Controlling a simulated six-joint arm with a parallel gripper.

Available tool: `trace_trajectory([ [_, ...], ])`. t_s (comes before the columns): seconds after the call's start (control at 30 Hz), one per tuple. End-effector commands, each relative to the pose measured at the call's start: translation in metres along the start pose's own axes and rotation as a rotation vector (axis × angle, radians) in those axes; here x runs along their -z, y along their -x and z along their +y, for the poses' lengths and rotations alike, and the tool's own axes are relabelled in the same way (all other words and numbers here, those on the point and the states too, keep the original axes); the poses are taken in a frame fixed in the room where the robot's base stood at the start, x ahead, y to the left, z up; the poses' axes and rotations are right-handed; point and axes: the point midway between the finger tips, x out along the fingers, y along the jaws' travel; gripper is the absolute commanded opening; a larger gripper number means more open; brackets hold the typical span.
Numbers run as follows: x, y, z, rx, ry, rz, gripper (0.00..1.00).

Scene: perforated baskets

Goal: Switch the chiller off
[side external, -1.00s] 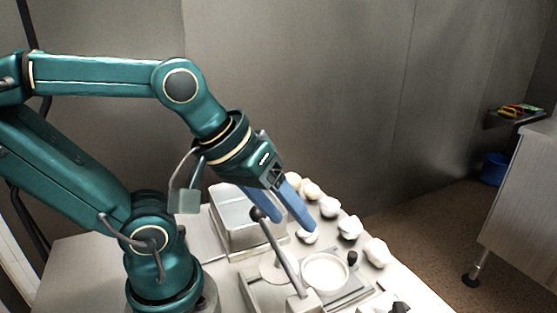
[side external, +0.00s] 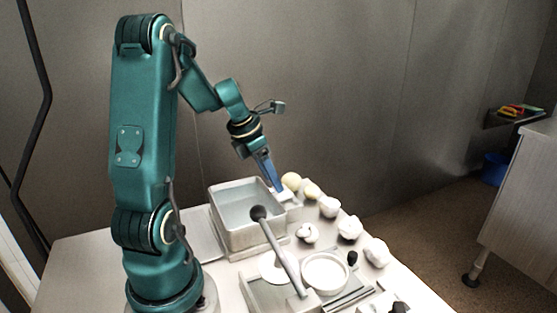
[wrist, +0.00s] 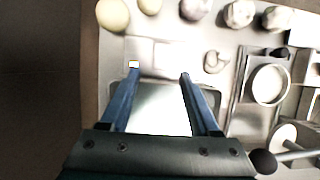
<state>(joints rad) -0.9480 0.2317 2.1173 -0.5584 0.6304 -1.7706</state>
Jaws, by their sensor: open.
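The chiller appears to be the pale rectangular metal basin (side external: 213,218) at the back of the table; its light interior shows between my fingers in the wrist view. A white block (side external: 291,199) adjoins its far right end. My gripper (side external: 278,189) points down just over the block.
Several pale round lumps (side external: 350,228) line the table's right edge. A lever with a dark ball knob (side external: 258,213) rises in front of the basin, beside a round white dish (side external: 325,273). The table edge lies left in the wrist view.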

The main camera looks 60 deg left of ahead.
Motion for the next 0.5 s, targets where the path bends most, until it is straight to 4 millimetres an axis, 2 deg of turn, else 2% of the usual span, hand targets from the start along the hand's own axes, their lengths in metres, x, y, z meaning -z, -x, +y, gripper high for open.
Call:
trace_trajectory([
  [0.3, 0.0, -0.038, -0.002, 0.005, -0.004, 0.003, 0.62],
  [0.5, 0.0, -0.044, -0.001, 0.001, -0.005, 0.002, 0.62],
])
